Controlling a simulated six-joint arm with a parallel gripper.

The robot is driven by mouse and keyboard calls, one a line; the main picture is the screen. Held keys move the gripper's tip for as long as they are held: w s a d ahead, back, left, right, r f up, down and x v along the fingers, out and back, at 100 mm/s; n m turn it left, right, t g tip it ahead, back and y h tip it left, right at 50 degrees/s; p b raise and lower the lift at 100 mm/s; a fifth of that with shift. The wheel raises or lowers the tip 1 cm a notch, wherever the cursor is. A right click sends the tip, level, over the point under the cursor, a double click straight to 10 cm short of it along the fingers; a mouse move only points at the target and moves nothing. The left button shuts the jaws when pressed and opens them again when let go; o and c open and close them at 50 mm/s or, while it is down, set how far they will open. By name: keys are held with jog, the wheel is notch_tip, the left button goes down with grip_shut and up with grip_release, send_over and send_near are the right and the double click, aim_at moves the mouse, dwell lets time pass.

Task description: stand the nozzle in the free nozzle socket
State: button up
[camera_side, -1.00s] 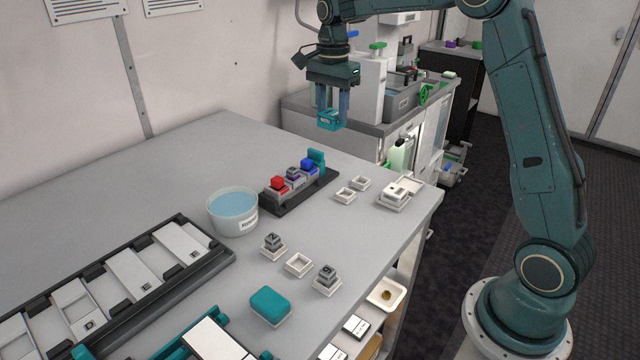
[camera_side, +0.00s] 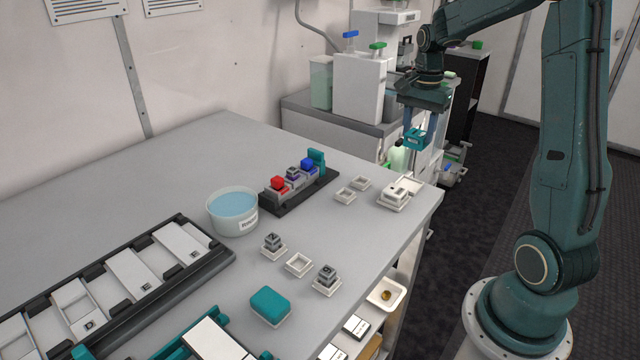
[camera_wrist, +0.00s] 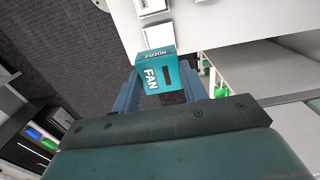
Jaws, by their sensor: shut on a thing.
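The nozzle, a teal block (camera_side: 414,139) lettered FAN on one face, is between the blue fingers of my gripper (camera_side: 418,134). In the wrist view the nozzle (camera_wrist: 157,72) shows large between the two fingertips (camera_wrist: 160,88). My gripper is shut on it and holds it in the air beyond the table's far right corner. An empty white square socket (camera_side: 299,264) sits on the table between two sockets that hold grey stepped pieces, one at left (camera_side: 273,245) and one at right (camera_side: 326,278).
Two small empty white holders (camera_side: 345,195) and a white device (camera_side: 398,193) lie near the right edge. A black rack (camera_side: 300,191) with coloured blocks, a bowl of blue liquid (camera_side: 233,210) and a teal block on a white base (camera_side: 270,306) stand on the table.

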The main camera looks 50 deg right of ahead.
jog(key=shift+f, duration=2.7)
jog(key=shift+f, duration=0.1)
jog(key=shift+f, duration=2.05)
jog(key=shift+f, duration=0.25)
jog(key=shift+f, duration=0.6)
jog(key=o, duration=1.4)
jog(key=shift+o, duration=0.2)
